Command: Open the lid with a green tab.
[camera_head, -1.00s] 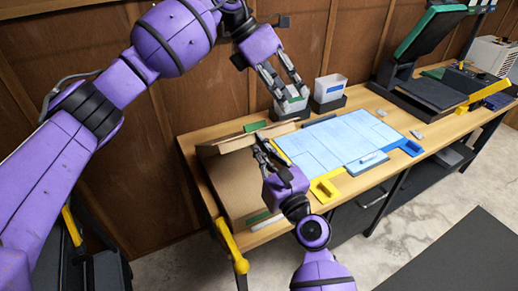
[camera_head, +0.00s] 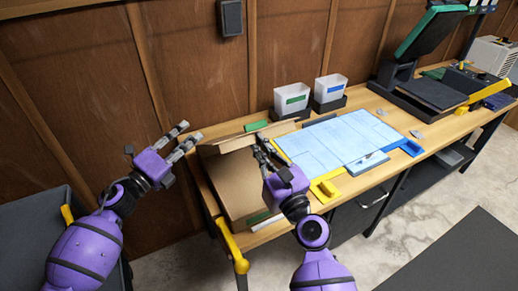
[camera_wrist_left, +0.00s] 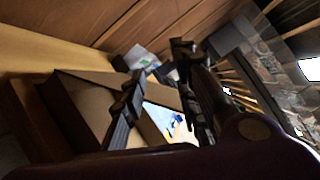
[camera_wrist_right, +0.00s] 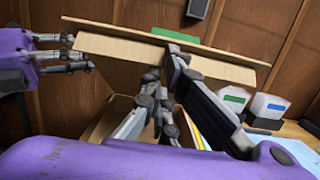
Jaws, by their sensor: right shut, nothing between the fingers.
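A brown cardboard box (camera_head: 240,188) stands at the left end of the workbench. Its lid (camera_head: 229,144) is tilted up along the back side, with a green tab (camera_head: 256,126) on its edge. In the right wrist view the lid (camera_wrist_right: 150,47) spans above the open box (camera_wrist_right: 101,121), with the green tab (camera_wrist_right: 176,33) on top. My right gripper (camera_head: 260,147) is shut and empty, over the box with its fingertips close to the lid; contact is unclear. My left gripper (camera_head: 186,137) is open and empty, left of the box; its spread fingers (camera_wrist_left: 158,68) show in the left wrist view.
Two white bins (camera_head: 291,98) (camera_head: 330,88) with green and blue labels stand behind a light blue mat (camera_head: 340,138). A wooden wall closes off the back. A monitor (camera_head: 428,33) stands further right.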

